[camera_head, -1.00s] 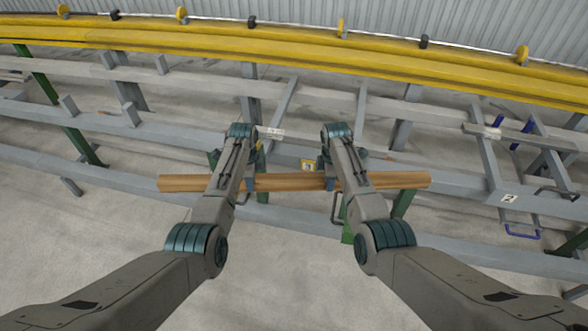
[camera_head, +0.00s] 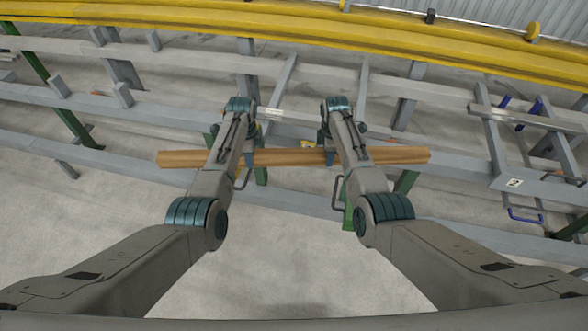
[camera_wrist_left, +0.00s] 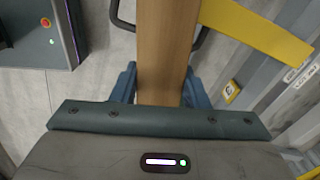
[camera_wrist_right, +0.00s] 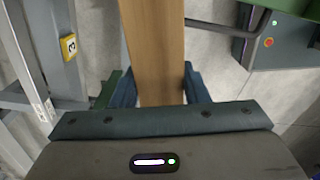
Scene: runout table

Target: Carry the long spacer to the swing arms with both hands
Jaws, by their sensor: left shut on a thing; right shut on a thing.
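The long spacer (camera_head: 290,157) is a straight wooden bar, lying crosswise in the head view. My left gripper (camera_head: 247,157) is shut on it left of its middle. My right gripper (camera_head: 329,155) is shut on it right of its middle. Both ends stick out beyond my wrists. In the left wrist view the spacer (camera_wrist_left: 165,50) runs between the blue fingers, and likewise in the right wrist view (camera_wrist_right: 155,50). Grey arms with blue parts (camera_head: 490,125) stand on the frame at the right; I cannot tell whether they are the swing arms.
Grey rails (camera_head: 90,102) of the runout table run across beyond and beneath the spacer. A yellow beam (camera_head: 300,38) crosses at the back. A plate marked 2 (camera_head: 514,182) is at the right. A yellow tag marked 3 (camera_wrist_right: 69,46) shows in the right wrist view. Bare floor (camera_head: 290,240) lies nearer me.

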